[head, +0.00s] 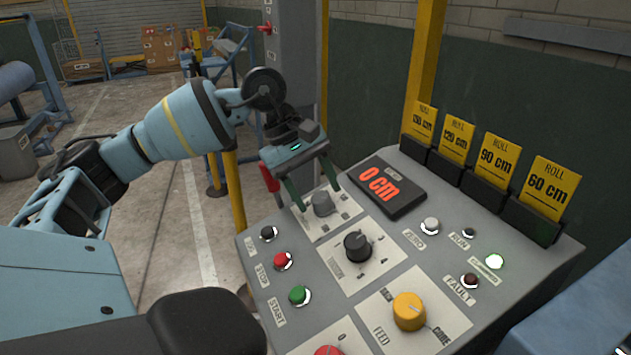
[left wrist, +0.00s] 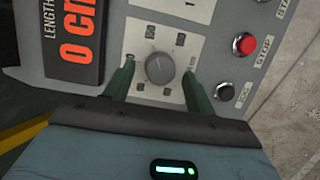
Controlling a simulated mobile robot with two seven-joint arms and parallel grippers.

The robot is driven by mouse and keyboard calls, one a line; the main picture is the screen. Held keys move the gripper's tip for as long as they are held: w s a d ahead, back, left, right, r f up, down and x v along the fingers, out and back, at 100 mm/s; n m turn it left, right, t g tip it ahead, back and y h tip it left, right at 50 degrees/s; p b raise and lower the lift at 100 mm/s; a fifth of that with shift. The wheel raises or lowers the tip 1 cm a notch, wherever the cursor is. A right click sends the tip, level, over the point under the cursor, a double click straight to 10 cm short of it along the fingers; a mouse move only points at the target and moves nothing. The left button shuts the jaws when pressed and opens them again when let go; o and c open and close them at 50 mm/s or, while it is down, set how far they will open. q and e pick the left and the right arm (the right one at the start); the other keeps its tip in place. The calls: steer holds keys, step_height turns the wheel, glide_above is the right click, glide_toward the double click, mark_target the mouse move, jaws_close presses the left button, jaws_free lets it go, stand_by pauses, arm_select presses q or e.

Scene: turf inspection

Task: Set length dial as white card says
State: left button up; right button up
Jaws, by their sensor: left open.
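A grey round dial (head: 322,203) sits on a pale plate at the upper left of the sloping control panel (head: 245,243). My left gripper (head: 320,196) is open above it, with one green finger on each side of the dial. In the left wrist view the dial (left wrist: 159,69) lies between the open fingers, with a visible gap on both sides. Small labels surround it, too small to read. The length display (head: 388,188) reads 0 cm in red. No white card shows in either view. My right gripper is not in view.
A black knob (head: 357,246) and a yellow knob (head: 409,311) sit nearer. Red (head: 282,260) and green (head: 298,294) buttons line the left edge. Several yellow roll cards, including 60 cm (head: 550,188) and 90 cm (head: 497,163), stand along the back.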

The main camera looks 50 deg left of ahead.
arm_select(q)
steer(key=v, duration=0.7)
steer(key=shift+a, duration=0.1)
stand_by(0.5)
